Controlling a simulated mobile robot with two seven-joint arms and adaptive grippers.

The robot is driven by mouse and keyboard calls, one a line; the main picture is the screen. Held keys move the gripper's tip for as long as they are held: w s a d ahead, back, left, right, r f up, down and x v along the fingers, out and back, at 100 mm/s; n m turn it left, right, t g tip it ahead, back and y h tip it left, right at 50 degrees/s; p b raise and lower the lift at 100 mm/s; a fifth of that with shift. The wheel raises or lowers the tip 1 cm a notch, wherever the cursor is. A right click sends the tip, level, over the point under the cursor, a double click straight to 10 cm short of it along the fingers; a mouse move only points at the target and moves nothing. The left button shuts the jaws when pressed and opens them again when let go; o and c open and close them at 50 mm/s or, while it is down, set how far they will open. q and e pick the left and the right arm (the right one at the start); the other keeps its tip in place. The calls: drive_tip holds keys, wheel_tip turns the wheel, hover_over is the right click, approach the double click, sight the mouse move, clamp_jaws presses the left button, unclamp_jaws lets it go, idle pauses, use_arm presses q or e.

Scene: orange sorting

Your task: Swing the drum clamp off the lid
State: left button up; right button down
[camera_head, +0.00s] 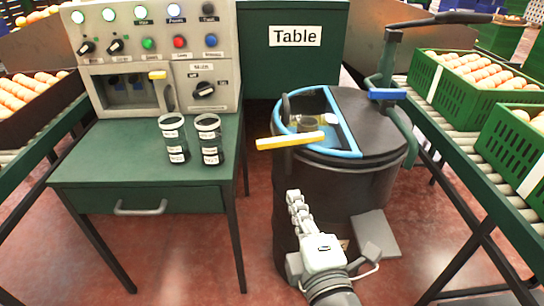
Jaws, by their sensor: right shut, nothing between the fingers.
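The black drum (335,180) stands right of the centre, with its dark lid (375,125) on top. A blue-edged opening (350,130) takes up the left part of the lid. A yellow-handled lever (290,141) lies at its front left edge. A blue-handled lever (388,95) sits at the back right, beside a bent green bar (391,70). I cannot tell for sure which of these parts is the clamp. My right gripper (294,198) is shut and empty in front of the drum, below the yellow lever and apart from it. My left gripper is out of view.
A green table (105,150) at left carries a control panel (155,45) and two labelled jars (174,140). Green crates of oranges (455,97) stand on a roller conveyor at right. A dark crate of oranges (30,115) is at far left. A pedal-like plate (376,234) is low by the drum.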

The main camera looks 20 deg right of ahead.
drive_tip(key=a+r+n, duration=0.1)
drive_tip(key=p, duration=0.3)
approach(268, 146)
drive_tip(key=shift+t+y, duration=0.3)
drive_tip(key=w, duration=0.3)
drive_tip(key=w+d, duration=0.1)
drive_tip(key=w, duration=0.1)
drive_tip(key=shift+w+f, duration=0.2)
drive_tip(key=shift+w, duration=0.1)
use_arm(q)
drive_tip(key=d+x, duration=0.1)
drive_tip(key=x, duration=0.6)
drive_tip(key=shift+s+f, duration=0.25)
use_arm(e)
drive_tip(key=shift+w+d, duration=0.1)
drive_tip(key=shift+w, duration=0.5)
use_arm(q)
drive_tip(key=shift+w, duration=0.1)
use_arm(e)
drive_tip(key=shift+f, duration=0.1)
drive_tip(key=shift+w+m+h, duration=0.1)
drive_tip(key=shift+m+h, duration=0.2)
drive_tip(key=shift+h, duration=0.2)
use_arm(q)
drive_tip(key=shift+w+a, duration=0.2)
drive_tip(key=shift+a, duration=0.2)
